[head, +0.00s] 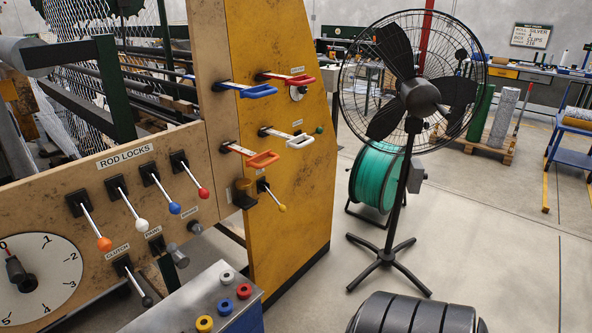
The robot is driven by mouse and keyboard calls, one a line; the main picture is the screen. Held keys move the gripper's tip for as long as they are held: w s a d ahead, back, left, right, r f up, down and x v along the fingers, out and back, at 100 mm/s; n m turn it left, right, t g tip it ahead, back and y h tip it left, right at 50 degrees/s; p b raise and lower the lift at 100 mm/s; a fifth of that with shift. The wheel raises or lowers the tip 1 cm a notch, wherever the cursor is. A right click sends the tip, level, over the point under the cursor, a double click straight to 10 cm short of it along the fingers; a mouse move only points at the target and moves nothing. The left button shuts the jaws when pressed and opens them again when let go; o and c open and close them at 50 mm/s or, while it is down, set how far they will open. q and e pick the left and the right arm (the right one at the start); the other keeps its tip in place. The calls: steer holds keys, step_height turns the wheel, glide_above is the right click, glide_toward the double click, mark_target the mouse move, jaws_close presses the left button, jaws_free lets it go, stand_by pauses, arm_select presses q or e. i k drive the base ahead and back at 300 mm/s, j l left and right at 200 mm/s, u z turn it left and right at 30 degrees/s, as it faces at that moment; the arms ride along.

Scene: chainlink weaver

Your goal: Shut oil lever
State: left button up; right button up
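No label that I can clearly read as oil is in view. A short lever with a yellow ball (282,208) sticks out of the yellow side panel (296,230), angled down to the right. A small tag above it is too small to read. I cannot tell for sure that this is the oil lever. Neither of my grippers shows in the head view.
Rod lock levers with orange, white (142,224), blue and red balls, a black-knobbed clutch lever (146,301) and a dial (40,275) are on the left. Colored handles (263,158) jut out above. A fan (388,230) stands right.

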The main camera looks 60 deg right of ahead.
mark_target(282, 208)
steer(key=z, duration=1.8)
steer(key=i+l+u, duration=0.35)
steer(key=i+l, duration=0.3)
steer(key=i, duration=0.15)
